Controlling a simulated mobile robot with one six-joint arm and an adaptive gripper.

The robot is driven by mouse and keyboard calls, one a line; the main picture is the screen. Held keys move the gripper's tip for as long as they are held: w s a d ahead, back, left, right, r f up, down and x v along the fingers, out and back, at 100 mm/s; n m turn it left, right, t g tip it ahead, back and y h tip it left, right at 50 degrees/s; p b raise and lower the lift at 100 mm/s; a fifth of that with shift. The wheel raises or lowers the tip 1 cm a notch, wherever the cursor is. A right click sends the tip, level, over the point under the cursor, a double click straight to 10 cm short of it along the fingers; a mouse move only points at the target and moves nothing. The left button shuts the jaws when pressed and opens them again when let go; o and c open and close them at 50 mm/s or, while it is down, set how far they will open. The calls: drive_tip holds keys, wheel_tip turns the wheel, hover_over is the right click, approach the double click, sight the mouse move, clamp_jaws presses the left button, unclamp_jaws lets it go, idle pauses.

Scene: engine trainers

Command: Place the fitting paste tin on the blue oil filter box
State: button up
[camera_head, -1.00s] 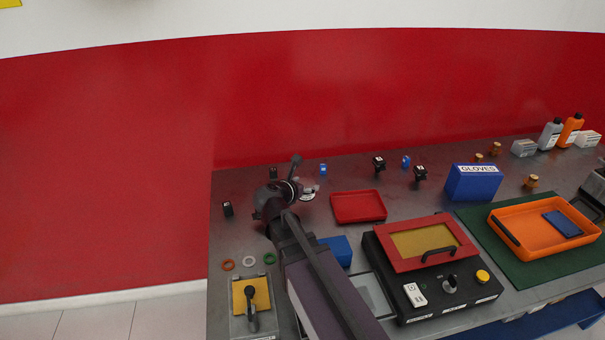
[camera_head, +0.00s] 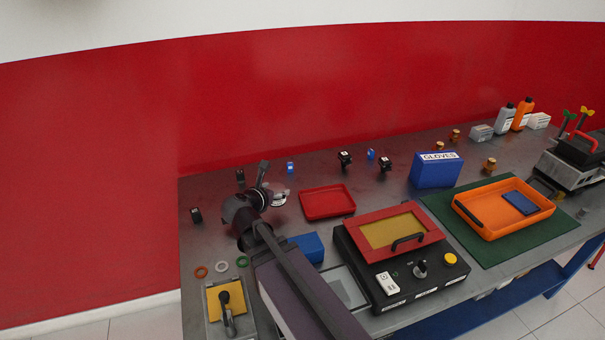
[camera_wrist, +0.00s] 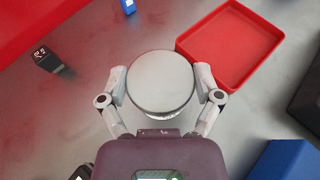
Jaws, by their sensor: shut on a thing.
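The fitting paste tin, a round pale grey tin (camera_wrist: 161,82), is between the fingers of my gripper (camera_wrist: 162,98) in the wrist view, its flat top facing the camera. My gripper is shut on its sides. In the head view, my gripper (camera_head: 278,198) and the tin are small and partly hidden by my wrist, left of the red tray. I cannot tell how far the tin is above the table. The blue oil filter box (camera_head: 309,246) stands right of my forearm, partly hidden by it; its corner shows at lower right in the wrist view (camera_wrist: 284,162).
The empty red tray (camera_head: 327,202) lies close right of my gripper. A black trainer unit with a red-framed panel (camera_head: 398,234) stands right of the blue box. Small dark parts (camera_head: 196,215) stand at left, and a blue gloves box (camera_head: 435,171) at back right.

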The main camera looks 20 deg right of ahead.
sight(275, 189)
drive_tip(key=shift+r, duration=0.15)
wheel_tip(275, 189, up, 13)
drive_tip(key=p, duration=1.3)
drive_tip(key=shift+s+f, duration=0.1)
drive_tip(key=shift+f, duration=0.1)
